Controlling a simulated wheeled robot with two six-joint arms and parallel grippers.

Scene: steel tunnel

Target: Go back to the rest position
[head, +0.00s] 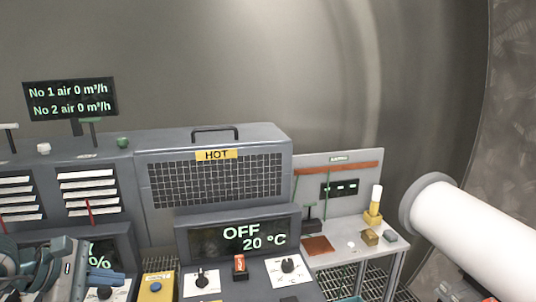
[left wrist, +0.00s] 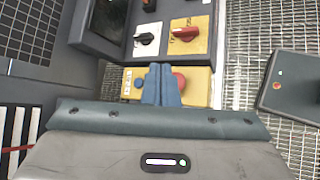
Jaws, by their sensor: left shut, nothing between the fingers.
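My left gripper (head: 78,272) is at the lower left of the head view, in front of the left control panel. In the left wrist view its two blue-grey fingers (left wrist: 162,85) are together, with nothing between them. Behind them is a yellow box (left wrist: 200,88) with a blue button and a red button, partly hidden by the fingers. I cannot tell whether the fingers touch it. The yellow box also shows in the head view (head: 158,287). My right gripper is in neither view.
A heater unit (head: 270,146) marked HOT stands behind a display (head: 238,238) reading OFF 20 °C. Knobs sit below it. An air-flow sign (head: 70,98) stands at back left. A side table (head: 345,256) at right holds small items. The wrist view shows a dark box (left wrist: 290,88) at right.

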